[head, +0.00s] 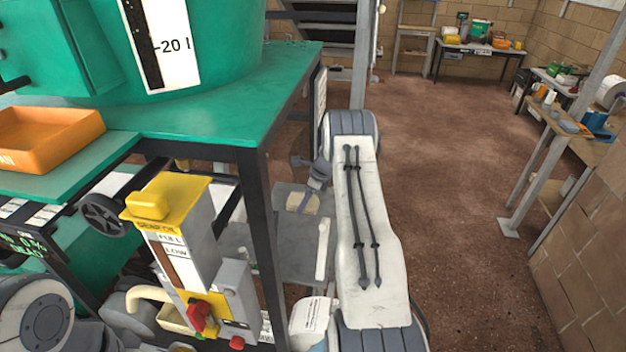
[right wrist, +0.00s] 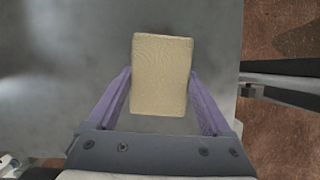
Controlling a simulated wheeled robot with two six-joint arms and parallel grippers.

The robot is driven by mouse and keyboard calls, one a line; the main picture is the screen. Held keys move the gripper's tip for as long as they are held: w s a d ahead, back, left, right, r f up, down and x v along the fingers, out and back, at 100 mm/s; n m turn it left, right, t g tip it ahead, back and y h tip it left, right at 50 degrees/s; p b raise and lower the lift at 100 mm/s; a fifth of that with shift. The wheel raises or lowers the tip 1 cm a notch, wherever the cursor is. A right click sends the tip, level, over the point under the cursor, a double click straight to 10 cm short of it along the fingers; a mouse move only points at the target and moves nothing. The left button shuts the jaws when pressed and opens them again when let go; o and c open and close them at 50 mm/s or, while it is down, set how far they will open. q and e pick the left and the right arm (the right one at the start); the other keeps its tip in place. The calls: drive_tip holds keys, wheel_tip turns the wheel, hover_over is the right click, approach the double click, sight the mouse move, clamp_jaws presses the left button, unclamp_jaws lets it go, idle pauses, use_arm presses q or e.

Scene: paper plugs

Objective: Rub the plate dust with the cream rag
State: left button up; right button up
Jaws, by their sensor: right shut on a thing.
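The cream rag (right wrist: 160,75) is a folded, block-like pad between the two purple fingers of my right gripper (right wrist: 160,80), which is shut on it. In the head view the rag (head: 302,203) shows small under my right gripper (head: 312,186), over a grey plate (head: 300,256) beside the green table. The grey plate (right wrist: 55,70) fills most of the right wrist view behind the rag. It has faint darker, mottled patches; I cannot tell which are dust. Whether the rag touches the plate is unclear. My left gripper is not in view.
A green table (head: 220,125) with a dark leg stands left of the plate. A yellow and grey pump unit (head: 180,235) with a red valve stands in front. An orange tray (head: 45,140) lies at left. Brown floor (head: 460,200) is open to the right.

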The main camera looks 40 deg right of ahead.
sight(301, 199)
wheel_tip(301, 199, up, 2)
drive_tip(key=shift+s+d+r+p, duration=0.15)
drive_tip(key=shift+r+p, duration=0.1)
drive_tip(key=shift+p, duration=0.45)
drive_tip(key=shift+r+p, duration=0.5)
drive_tip(key=shift+r, duration=0.25)
drive_tip(key=shift+r+p, duration=1.5)
drive_tip(key=shift+r, duration=0.6)
drive_tip(key=shift+f, duration=0.1)
